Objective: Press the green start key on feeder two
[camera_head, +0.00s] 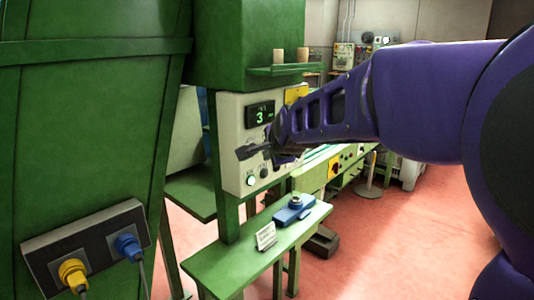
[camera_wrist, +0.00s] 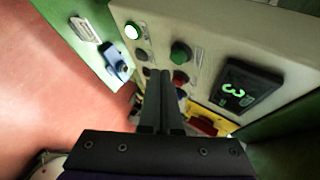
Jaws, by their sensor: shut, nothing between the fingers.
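A beige control panel (camera_head: 232,113) is fixed to the green machine in the middle of the head view; it also fills the upper right of the wrist view (camera_wrist: 210,35). A lit green key (camera_head: 250,180) sits low on it, and shows at the panel's edge in the wrist view (camera_wrist: 132,31). A dark green knob (camera_wrist: 181,53) is beside it. My gripper (camera_head: 242,152) is shut and empty in front of the panel. Its fingertips (camera_wrist: 161,74) appear below the keys in the wrist view; contact cannot be told. No feeder number is readable.
A display (camera_head: 260,114) on the panel reads 3. A red button (camera_wrist: 180,79) and a dark button (camera_wrist: 141,54) are near the fingertips. A green shelf (camera_head: 232,262) below holds a blue device (camera_head: 294,211) and a white card (camera_head: 266,236). Two cork-coloured cylinders stand above.

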